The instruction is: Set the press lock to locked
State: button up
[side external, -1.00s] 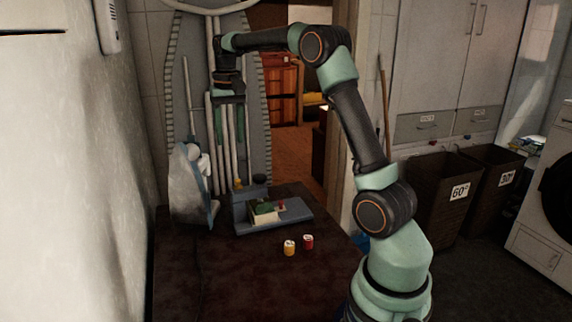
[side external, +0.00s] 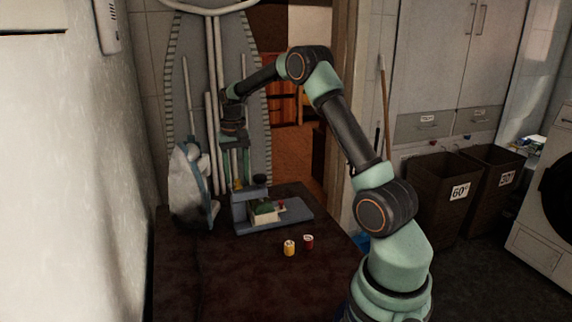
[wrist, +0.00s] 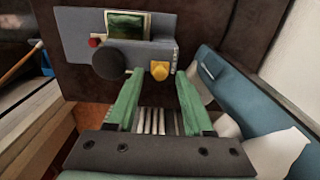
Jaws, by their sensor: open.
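The press (side external: 290,214) is a grey-blue stand on the dark table, with a black round knob (side external: 260,180) on top. A small yellow piece, possibly the lock, sits beside the knob and shows clearly in the wrist view (wrist: 159,70). My gripper (side external: 237,181) points down over the press's left end. In the wrist view its two green fingers (wrist: 159,76) are open, with the yellow piece between and just beyond the tips. The black knob (wrist: 122,62) lies close by the left finger. I cannot tell whether anything touches. A red button (wrist: 94,42) and green block (wrist: 126,24) lie farther along.
A blue board with white cloth (side external: 190,180) stands close left of the press. The table's front (side external: 240,285) is clear. An ironing board (side external: 262,110) stands behind.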

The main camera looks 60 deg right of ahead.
jog(key=shift+f, duration=0.55)
grip_shut()
jog(key=shift+r, duration=0.1)
dwell(1.0)
